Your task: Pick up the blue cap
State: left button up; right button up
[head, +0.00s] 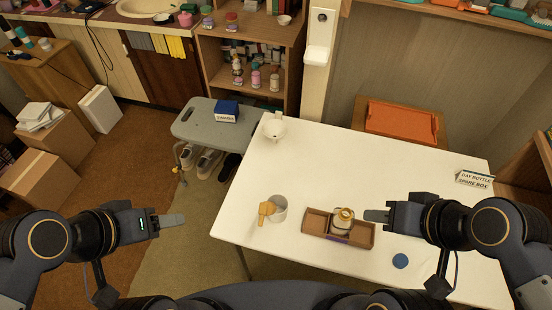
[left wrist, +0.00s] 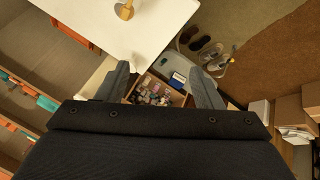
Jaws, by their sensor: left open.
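The blue cap (head: 400,261) lies on the white table (head: 300,170) at its near right part, to the right of a brown tray. My right gripper (head: 370,215) is above the table, up and to the left of the cap in the head view, not touching it. Its fingers show edge-on, so its opening cannot be judged. My left gripper (head: 180,220) is off the table's left side, over the floor. In the left wrist view, its two fingers (left wrist: 162,85) stand well apart with nothing between them. The cap does not show in that view.
The brown tray (head: 312,223) holds a small bottle (head: 343,218) with a yellowish top. A grey cup (head: 278,205) with an orange-yellow piece stands left of it. A white pot (head: 274,128) is at the far left corner, a sign (head: 474,178) at the right. The table's middle is clear.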

aim_at(400, 261)
jog(key=z, duration=1.9)
jog(key=i+l+u, duration=0.1)
jog(key=l, duration=0.35)
jog(key=i+l, duration=0.1)
jog(key=l, duration=0.3)
jog(key=i+l+u, duration=0.15)
jog(key=l, duration=0.3)
